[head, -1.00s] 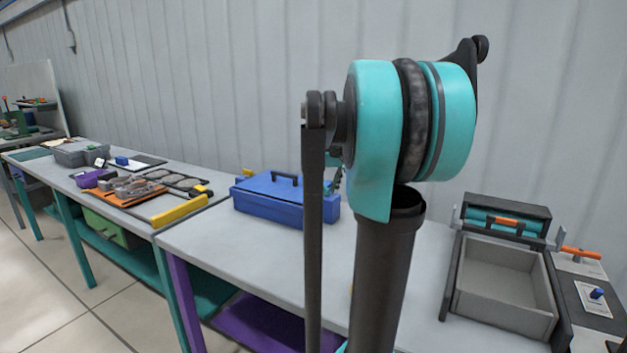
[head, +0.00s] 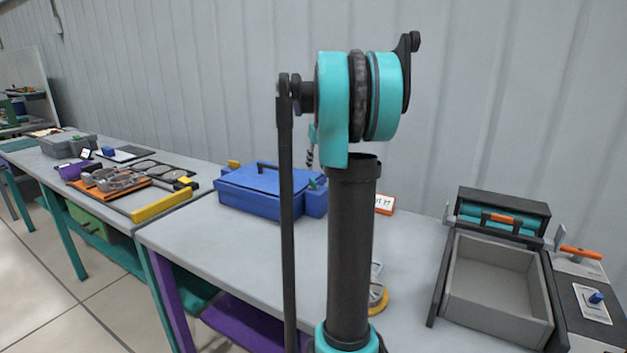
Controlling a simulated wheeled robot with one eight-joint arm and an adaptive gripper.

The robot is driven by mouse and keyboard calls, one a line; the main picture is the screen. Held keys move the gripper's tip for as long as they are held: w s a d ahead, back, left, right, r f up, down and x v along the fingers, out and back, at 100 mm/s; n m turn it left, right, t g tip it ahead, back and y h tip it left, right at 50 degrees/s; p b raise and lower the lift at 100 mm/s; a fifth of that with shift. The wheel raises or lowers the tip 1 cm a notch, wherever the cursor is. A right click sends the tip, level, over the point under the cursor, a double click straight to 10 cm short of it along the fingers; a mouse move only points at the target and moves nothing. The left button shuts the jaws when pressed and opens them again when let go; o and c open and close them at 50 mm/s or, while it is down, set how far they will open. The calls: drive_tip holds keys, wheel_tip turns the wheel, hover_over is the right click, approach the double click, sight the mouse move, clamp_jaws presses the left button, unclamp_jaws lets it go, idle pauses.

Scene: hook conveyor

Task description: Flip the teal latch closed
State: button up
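I cannot clearly make out which part is the teal latch. A small teal-green piece (head: 318,183) shows at the right end of the blue toolbox (head: 262,190), partly hidden behind my arm. A teal panel (head: 468,212) with an orange-gripped handle (head: 500,217) sits in the dark unit behind the grey open tray (head: 492,290) at the right. Whether either is the latch, and how it stands, I cannot tell. My arm's dark links and teal joint fill the middle of the view. My gripper is not in view.
An orange-handled lever (head: 580,253) and a blue switch (head: 596,298) are at the far right. A red-and-white sign (head: 384,204) and a yellow ring-shaped part (head: 379,301) stand partly behind my arm. The left bench holds an orange tray (head: 108,190) and a yellow bar (head: 161,207).

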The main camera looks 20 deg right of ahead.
sight(313, 180)
drive_tip(key=x, duration=0.8)
clamp_jaws()
